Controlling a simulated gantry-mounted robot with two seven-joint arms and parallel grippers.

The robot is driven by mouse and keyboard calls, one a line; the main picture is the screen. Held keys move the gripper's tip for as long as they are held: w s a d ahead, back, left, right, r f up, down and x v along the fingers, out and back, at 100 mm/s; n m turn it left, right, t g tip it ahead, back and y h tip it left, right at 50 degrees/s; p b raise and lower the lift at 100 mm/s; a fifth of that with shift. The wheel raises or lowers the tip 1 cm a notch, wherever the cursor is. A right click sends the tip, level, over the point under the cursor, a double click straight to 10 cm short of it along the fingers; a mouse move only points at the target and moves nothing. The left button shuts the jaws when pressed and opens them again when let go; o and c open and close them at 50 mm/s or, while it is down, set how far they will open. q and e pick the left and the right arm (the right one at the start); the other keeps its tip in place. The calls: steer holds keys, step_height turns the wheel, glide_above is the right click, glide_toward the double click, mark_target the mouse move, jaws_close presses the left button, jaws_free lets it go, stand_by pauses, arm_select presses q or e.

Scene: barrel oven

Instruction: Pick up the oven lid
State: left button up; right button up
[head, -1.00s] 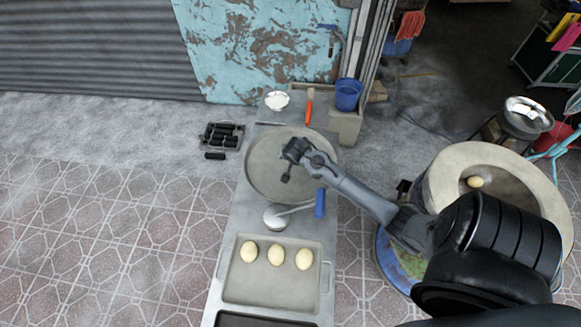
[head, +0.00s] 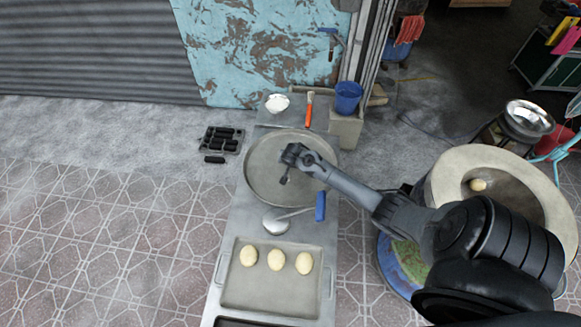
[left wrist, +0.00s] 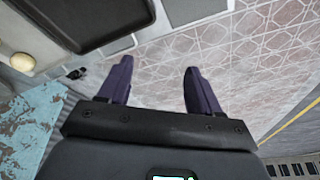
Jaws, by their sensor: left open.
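A large round grey metal disc with a raised rim, seemingly the oven lid (head: 264,168), lies flat on the long table in the head view. My right gripper (head: 286,173) is over its middle. A small dark piece under it may be a fingertip or a lid knob; I cannot tell, nor whether the jaws touch anything. The barrel oven (head: 449,180) stands at the right, its round top open, with one dough ball (head: 478,185) visible at the opening. My left gripper (left wrist: 158,66) is open and empty in the left wrist view, above the tiled floor; it is outside the head view.
On the table (head: 236,222) are a tray (head: 250,292) with three dough balls, a ladle (head: 276,224) with a blue handle, a white bowl (head: 277,103), a red-handled brush (head: 309,112) and a blue cup (head: 347,97). A rack of dark pieces (head: 222,138) lies left.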

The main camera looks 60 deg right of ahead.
jaws_close()
steer(key=shift+r, duration=0.15)
stand_by(0.6)
